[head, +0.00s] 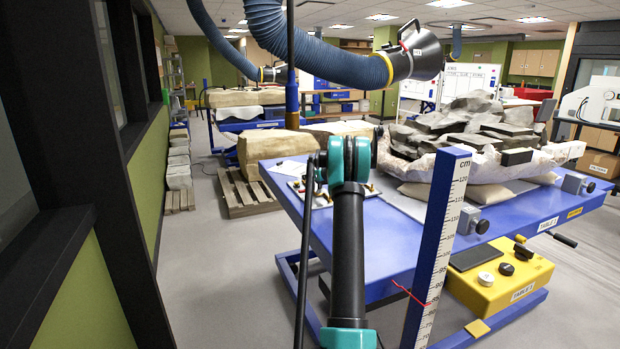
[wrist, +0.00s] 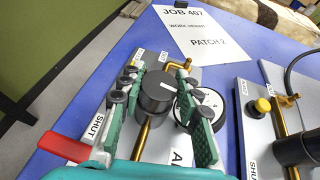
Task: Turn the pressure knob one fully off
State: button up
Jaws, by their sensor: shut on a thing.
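In the wrist view a round dark grey knob (wrist: 157,92) with a small pale mark on top stands on a light panel (wrist: 220,143), above a brass pipe. My gripper (wrist: 161,84) has its green fingers on either side of this knob and is shut on it. I take it for pressure knob one, but I cannot read a name on it. A white-faced dial gauge (wrist: 210,104) sits just right of the knob, partly hidden by the right finger. In the head view my arm hides the gripper and the knob.
A red lever (wrist: 64,147) lies left of the gripper, near a SHUT label (wrist: 95,128). The blue table (head: 385,245) also bears a rock pile (head: 465,130). A ruler post (head: 437,240) rises beside my arm.

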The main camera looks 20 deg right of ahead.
jog(key=shift+d+n+y, duration=0.1)
jog(key=shift+n+y, duration=0.2)
jog(key=n+g+y, duration=0.1)
jog(key=n+y, duration=0.2)
jog(key=shift+g+y, duration=0.3)
jog(key=shift+y, duration=0.1)
jog(key=shift+n+g+y, duration=1.4)
jog(key=shift+n+y, duration=0.1)
jog(key=shift+n, duration=0.4)
jog(key=shift+n+g, duration=0.3)
jog(key=o, duration=0.9)
jog(key=v, duration=1.2)
jog(key=shift+f, duration=0.2)
